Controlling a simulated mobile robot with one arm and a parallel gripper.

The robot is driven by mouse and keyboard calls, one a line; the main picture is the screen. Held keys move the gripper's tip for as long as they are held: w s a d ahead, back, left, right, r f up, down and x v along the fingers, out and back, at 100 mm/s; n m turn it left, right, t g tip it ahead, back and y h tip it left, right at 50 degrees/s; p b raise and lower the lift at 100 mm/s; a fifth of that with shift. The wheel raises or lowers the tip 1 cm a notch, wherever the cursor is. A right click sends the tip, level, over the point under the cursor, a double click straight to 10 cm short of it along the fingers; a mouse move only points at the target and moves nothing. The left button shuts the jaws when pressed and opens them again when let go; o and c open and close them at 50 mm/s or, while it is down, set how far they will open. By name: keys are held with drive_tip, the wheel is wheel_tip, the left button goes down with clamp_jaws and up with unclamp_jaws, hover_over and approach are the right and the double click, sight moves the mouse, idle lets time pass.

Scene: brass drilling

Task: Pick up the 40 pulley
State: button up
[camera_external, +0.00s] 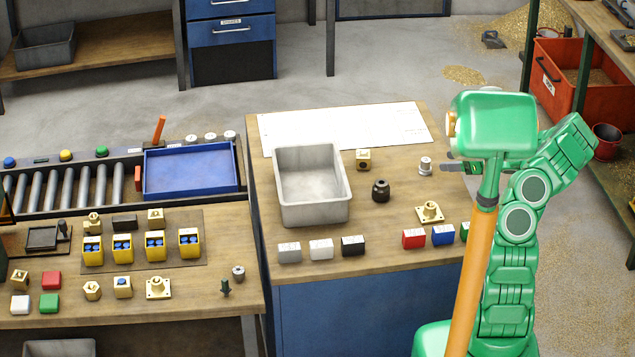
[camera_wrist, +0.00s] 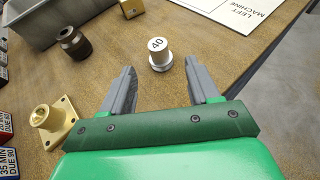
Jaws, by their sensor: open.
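The 40 pulley (camera_wrist: 159,55) is a small silver stepped cylinder with "40" on its white top. It stands upright on the wooden bench, just beyond and between my fingertips in the wrist view. In the external view the pulley (camera_external: 425,166) stands near the bench's right side, just left of my gripper (camera_external: 458,168). In the wrist view my gripper (camera_wrist: 160,82) has its two grey fingers spread apart with nothing between them. The fingers do not appear to touch the pulley. My own head and arm hide part of the gripper in the external view.
A brass flanged part (camera_external: 429,212), a dark round part (camera_external: 381,190) and a brass block (camera_external: 363,160) stand nearby. A grey bin (camera_external: 347,207) is further left. Red (camera_external: 413,239) and blue (camera_external: 443,235) blocks line the front edge. A white sheet (camera_external: 345,125) lies behind.

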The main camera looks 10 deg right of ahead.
sight(427, 160)
drive_tip(key=shift+a+r+x, duration=0.1)
drive_tip(key=shift+r+x, duration=0.1)
drive_tip(key=shift+x, duration=0.95)
drive_tip(key=shift+a+r+x, duration=0.1)
drive_tip(key=shift+r+x, duration=0.05)
drive_tip(key=shift+x, duration=1.9)
clamp_jaws()
